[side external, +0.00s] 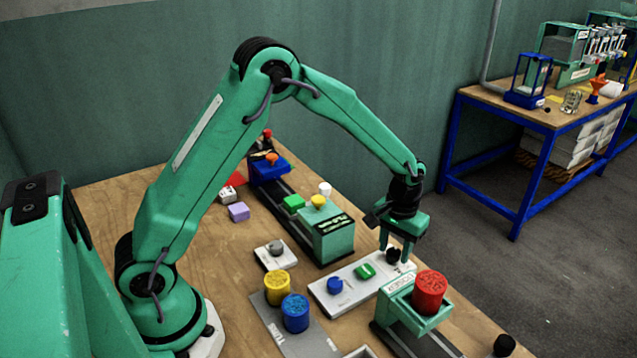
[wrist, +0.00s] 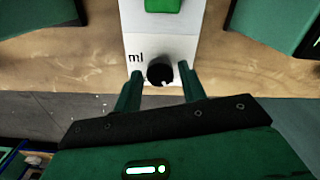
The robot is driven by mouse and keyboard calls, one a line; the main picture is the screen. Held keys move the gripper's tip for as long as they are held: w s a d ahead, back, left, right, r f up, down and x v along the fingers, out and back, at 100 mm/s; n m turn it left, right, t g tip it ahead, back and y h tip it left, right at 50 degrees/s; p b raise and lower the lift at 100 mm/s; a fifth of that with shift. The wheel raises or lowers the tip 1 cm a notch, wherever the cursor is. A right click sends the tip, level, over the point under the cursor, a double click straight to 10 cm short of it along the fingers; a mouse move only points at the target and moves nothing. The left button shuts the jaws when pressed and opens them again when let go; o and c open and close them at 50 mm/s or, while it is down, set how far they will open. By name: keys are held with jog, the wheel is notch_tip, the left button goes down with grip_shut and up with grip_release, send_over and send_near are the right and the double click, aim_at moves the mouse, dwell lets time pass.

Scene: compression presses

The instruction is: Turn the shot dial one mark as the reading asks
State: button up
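The shot dial is a small black knob (wrist: 160,71) at the end of a white panel (wrist: 134,45), beside the letters "ml". A pale pointer mark shows on its lower edge in the wrist view. In the side external view the dial (side external: 393,255) is partly hidden by my fingers. My gripper (wrist: 159,76) is open, with one finger on each side of the dial. A gap shows between each finger and the knob in the wrist view. In the side view my gripper (side external: 397,254) points down over the panel's far end. I cannot make out any reading.
The panel also carries a green button (side external: 365,271) and a blue knob (side external: 334,286). A green stand with a red cap (side external: 430,291) is close to my gripper. A green press block (side external: 328,238) stands behind the panel. Yellow (side external: 277,288) and blue (side external: 295,313) pots stand in front.

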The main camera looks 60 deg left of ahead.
aim_at(394, 251)
jog(key=shift+o, duration=0.7)
jog(key=shift+r, duration=0.1)
notch_tip(394, 251, up, 7)
jog(key=shift+r, duration=0.3)
jog(key=shift+r, duration=0.15)
